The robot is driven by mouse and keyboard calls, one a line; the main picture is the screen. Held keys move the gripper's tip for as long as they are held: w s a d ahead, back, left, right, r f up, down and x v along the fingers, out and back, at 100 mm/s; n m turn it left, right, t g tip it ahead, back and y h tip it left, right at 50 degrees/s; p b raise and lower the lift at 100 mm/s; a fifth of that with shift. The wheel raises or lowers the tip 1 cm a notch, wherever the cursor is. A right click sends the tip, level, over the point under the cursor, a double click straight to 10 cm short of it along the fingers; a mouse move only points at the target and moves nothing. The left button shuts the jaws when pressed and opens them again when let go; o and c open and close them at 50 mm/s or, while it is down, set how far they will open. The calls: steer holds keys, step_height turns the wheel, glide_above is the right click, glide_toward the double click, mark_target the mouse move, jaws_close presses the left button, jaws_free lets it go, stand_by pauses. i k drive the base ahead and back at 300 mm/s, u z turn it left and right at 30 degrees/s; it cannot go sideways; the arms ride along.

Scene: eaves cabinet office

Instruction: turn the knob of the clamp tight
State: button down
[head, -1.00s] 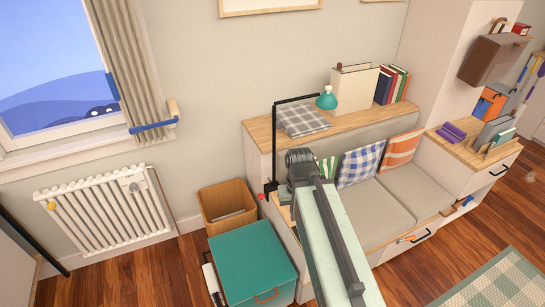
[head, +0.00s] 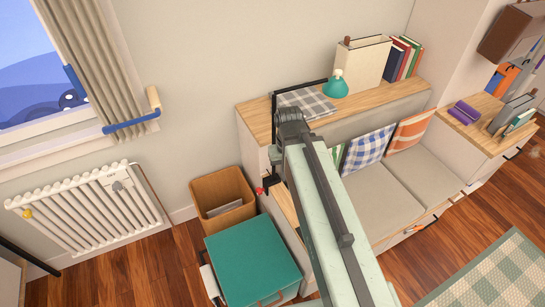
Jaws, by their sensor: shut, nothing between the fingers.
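A black lamp stand with a teal shade (head: 335,86) rises at the left end of the wooden shelf. Its horizontal bar (head: 303,88) runs over the shelf. A small red knob (head: 260,190) shows low at the left end of the bench, beside the foot of the stand, and looks like the clamp's knob. The clamp body is mostly hidden behind my arm. How tight the knob is cannot be told. My gripper is not visible, hidden behind or beyond that joint.
A teal-topped box (head: 252,262) and an open brown bin (head: 222,196) stand on the floor left of the bench. A radiator (head: 85,208) is under the window. The bench seat (head: 385,205) with cushions lies to the right. Wooden floor is free at lower left.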

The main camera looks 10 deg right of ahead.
mark_target(259, 190)
steer(key=u, duration=0.45)
steer(key=k, duration=1.35)
steer(key=u, duration=0.6)
steer(key=i, duration=1.3)
steer(key=u, duration=0.65)
